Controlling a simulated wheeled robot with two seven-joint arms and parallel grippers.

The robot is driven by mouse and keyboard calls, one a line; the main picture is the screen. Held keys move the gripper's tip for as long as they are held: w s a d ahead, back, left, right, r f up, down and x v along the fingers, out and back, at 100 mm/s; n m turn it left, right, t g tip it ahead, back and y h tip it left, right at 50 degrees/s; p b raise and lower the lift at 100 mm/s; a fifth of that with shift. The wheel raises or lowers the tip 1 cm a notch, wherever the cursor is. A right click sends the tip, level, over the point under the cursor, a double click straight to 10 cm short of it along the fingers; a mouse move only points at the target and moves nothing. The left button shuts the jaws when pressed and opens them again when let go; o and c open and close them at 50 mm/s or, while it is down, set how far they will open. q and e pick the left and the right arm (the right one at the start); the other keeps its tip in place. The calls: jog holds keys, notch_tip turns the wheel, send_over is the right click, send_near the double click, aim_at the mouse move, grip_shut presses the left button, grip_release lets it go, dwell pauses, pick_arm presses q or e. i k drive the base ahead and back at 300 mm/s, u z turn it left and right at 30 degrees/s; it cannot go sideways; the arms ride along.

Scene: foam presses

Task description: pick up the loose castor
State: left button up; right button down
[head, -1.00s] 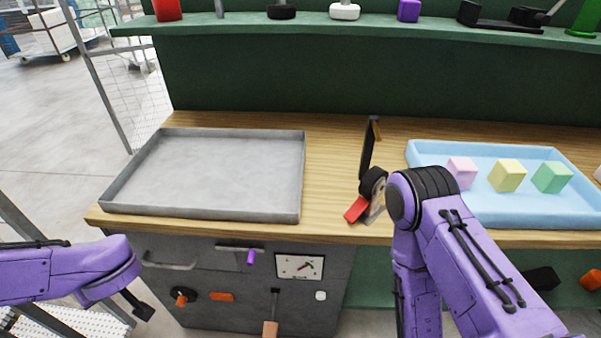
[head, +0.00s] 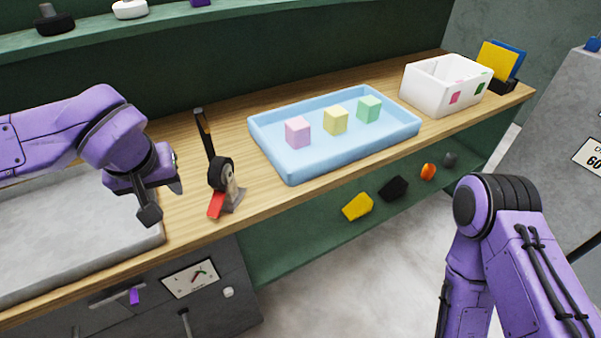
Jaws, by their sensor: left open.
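The loose castor (head: 221,174) stands on the wooden bench top, left of the blue tray. It has a black wheel, a grey metal bracket and a red tab pointing toward the front edge. My left gripper (head: 163,201) is open and empty, left of the castor and over the right part of the grey tray. A gap shows between its fingers and the castor. My right arm is at the lower right, in front of the bench, and its gripper is out of the picture.
A thin black upright piece (head: 204,133) stands close behind the castor. The blue tray (head: 292,171) with pink, yellow and green blocks lies to its right. The grey tray (head: 70,248) is at left.

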aim_at(220, 177)
jog(key=z, duration=2.55)
jog(key=k, duration=1.15)
jog(key=u, duration=1.3)
jog(key=i, duration=0.5)
jog(key=u, duration=0.05)
